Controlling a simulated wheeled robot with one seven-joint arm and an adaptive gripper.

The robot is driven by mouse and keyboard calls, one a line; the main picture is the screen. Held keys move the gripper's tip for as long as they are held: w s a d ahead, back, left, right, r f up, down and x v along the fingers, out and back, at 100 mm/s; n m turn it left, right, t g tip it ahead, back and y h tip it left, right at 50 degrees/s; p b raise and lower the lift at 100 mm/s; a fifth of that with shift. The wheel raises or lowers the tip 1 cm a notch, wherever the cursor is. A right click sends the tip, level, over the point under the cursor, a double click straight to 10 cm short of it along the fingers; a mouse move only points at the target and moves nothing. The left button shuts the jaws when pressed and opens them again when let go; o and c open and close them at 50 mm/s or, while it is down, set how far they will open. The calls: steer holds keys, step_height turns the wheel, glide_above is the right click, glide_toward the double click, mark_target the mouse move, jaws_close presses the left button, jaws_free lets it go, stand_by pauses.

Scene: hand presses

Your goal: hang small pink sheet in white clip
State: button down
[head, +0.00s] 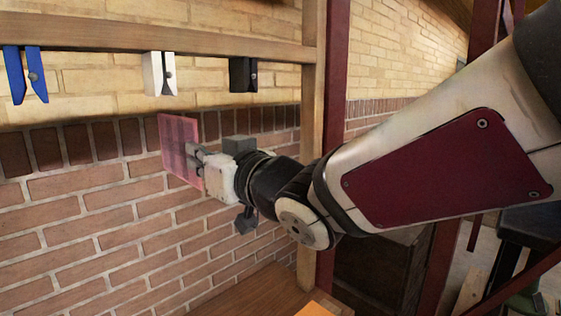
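The small pink sheet (170,137) is a translucent square held upright, below the white clip. The white clip (159,75) hangs from the wooden rail with its jaws facing down; nothing hangs in it. My gripper (193,155) is behind and to the right of the sheet. Its fingers meet the sheet, and part of them shows through the pink. The sheet is off any surface and stays up at the fingers, so the gripper looks shut on it. The sheet's top edge is apart from the clip, a little below it in the picture.
A blue clip (27,76) hangs left of the white clip and a black clip (243,75) hangs right of it, both empty. The wooden rail (110,32) runs across the top to a wooden post (313,100). A brick wall stands behind. An orange item (322,309) lies on the wooden top below.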

mark_target(185, 123)
steer(key=shift+x, duration=2.4)
steer(key=shift+w+a+r, duration=0.1)
steer(key=shift+r, duration=1.05)
steer(key=shift+r+p, duration=0.45)
steer(key=shift+b, duration=0.3)
steer(key=shift+r, duration=0.15)
steer(key=shift+r+p, duration=0.5)
steer(key=shift+r, duration=0.2)
steer(key=shift+r+p, duration=0.4)
steer(key=shift+r, duration=0.3)
steer(key=shift+r, duration=0.3)
